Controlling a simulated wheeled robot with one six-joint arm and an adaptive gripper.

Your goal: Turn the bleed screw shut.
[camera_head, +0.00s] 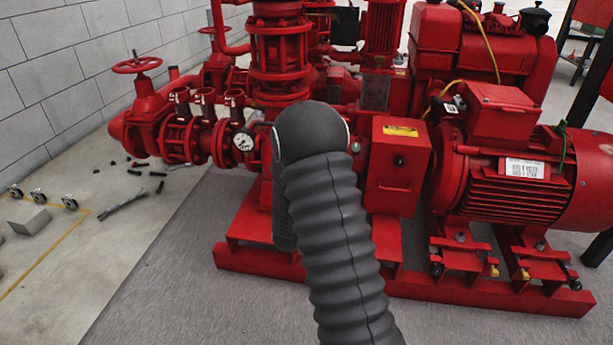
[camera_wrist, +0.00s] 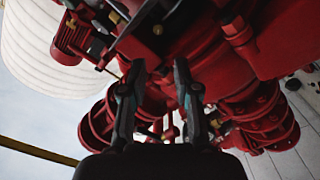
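My gripper (camera_wrist: 159,72) shows in the wrist view with its two dark fingers spread apart and nothing held between them. Its fingers point toward the red pump casing (camera_wrist: 158,90), and small red and brass-coloured fittings (camera_wrist: 168,132) show low between them. I cannot tell the bleed screw apart from the other small fittings in either view. In the head view, my dark ribbed arm covers the middle of the red pumpset (camera_head: 280,70) and hides my gripper. Whether the fingers touch anything cannot be told.
A pressure gauge (camera_head: 243,140) and a red handwheel valve (camera_head: 137,66) stand left of my arm. A red box (camera_head: 397,165) and motor (camera_head: 515,165) stand to the right. Loose bolts and a wrench (camera_head: 122,205) lie on the floor. The front floor is clear.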

